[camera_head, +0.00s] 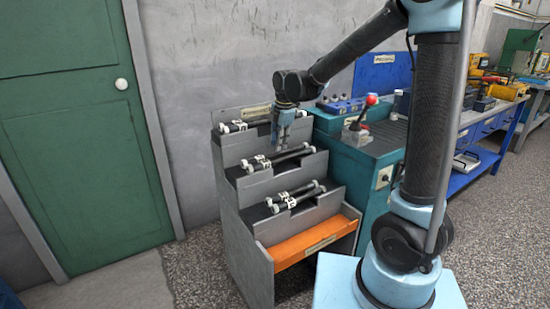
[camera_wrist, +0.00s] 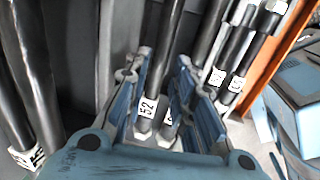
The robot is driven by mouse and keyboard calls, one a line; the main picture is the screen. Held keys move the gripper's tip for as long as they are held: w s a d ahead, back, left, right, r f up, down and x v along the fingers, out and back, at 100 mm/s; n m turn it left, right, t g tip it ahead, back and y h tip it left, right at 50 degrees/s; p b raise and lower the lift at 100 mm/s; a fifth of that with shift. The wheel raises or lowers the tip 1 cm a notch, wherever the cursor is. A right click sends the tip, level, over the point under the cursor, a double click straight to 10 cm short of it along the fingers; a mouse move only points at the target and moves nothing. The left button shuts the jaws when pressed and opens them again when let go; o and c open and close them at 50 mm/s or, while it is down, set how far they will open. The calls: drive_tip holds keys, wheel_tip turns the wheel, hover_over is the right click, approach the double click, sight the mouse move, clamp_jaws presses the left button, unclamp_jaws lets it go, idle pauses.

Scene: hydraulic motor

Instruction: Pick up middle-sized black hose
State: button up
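The middle-sized black hoses (camera_head: 284,156) lie on the middle step of a grey stepped rack in the head view; two show, with light metal ends. In the wrist view a middle hose (camera_wrist: 158,68) with a white label reading 52 lies between my fingers, and a second one lies close to its right, partly hidden by a finger. My gripper (camera_head: 284,143) points down above the middle step. In the wrist view my gripper (camera_wrist: 160,70) is open, its blue fingers apart. I cannot tell whether a finger touches a hose.
Longer hoses (camera_wrist: 35,75) lie left in the wrist view, on the top step. Shorter hoses (camera_head: 296,195) lie on the bottom step, above an orange front ledge (camera_head: 300,244). A teal cabinet (camera_head: 366,165) with a red-knobbed lever (camera_head: 371,100) stands right of the rack.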

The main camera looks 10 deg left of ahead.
sight(277, 153)
drive_tip(key=shift+w+a+f, duration=0.1)
drive_tip(key=shift+a+f, duration=0.05)
drive_tip(key=shift+f, duration=0.7)
drive_tip(key=shift+w+a+f, duration=0.1)
drive_tip(key=shift+a+f, duration=0.05)
drive_tip(key=shift+f, duration=0.7)
drive_tip(key=shift+w+a+f, duration=0.1)
drive_tip(key=shift+a+f, duration=0.05)
drive_tip(key=shift+f, duration=0.7)
drive_tip(key=shift+c, duration=0.4)
clamp_jaws()
